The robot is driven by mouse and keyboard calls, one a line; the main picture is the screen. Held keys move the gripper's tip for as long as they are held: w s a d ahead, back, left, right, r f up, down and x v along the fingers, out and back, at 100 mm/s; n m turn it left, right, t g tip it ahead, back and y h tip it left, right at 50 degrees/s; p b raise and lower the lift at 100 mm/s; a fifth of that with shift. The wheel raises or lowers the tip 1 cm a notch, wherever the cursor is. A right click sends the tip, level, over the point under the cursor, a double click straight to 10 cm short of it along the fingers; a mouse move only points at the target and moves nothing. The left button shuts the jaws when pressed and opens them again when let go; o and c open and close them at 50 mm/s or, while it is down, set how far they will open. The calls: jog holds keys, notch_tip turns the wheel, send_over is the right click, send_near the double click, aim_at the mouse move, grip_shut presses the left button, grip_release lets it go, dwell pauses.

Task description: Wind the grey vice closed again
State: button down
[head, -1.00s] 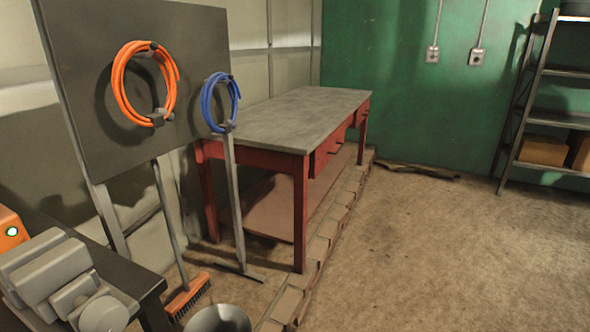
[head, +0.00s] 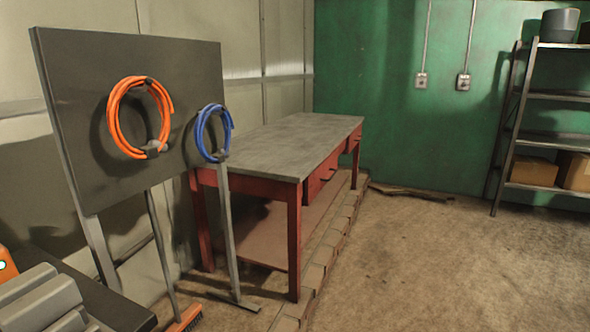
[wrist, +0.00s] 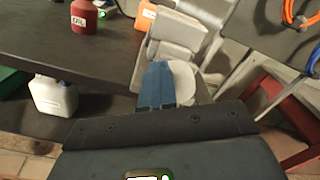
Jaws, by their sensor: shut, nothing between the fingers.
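The grey vice (head: 42,304) is at the bottom left of the head view, on a dark bench, and is cut off by the picture's edge. In the wrist view the vice (wrist: 172,38) stands beyond my fingers, with a pale rounded end (wrist: 212,72) towards me. How far its jaws stand apart I cannot tell. My gripper (wrist: 169,66) has blue fingers that are shut together and empty. The fingertips overlap the lower part of the vice in the picture; whether they touch it is unclear. My gripper is not in the head view.
The dark bench (wrist: 105,50) also holds a red oil can (wrist: 83,17) and an orange box (wrist: 145,14). A white jug (wrist: 52,96) is by its near edge. A board with an orange hose (head: 124,140) and a blue hose (head: 199,137) stands beside a red table (head: 293,243).

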jog(key=shift+w+a+r+p, duration=0.3)
jog(key=shift+r+p, duration=0.3)
jog(key=shift+p, duration=0.35)
jog(key=shift+w+r, duration=0.1)
jog(key=shift+w, duration=0.1)
jog(key=shift+w+d+p, duration=0.25)
jog(key=shift+w+p, duration=0.7)
jog(key=shift+w, duration=0.1)
jog(key=shift+d+f, duration=0.25)
jog(key=shift+f, duration=0.1)
jog(key=shift+r+p, duration=0.2)
jog(key=shift+p, duration=0.15)
jog(key=r+p+v, duration=0.1)
jog(key=v, duration=0.5)
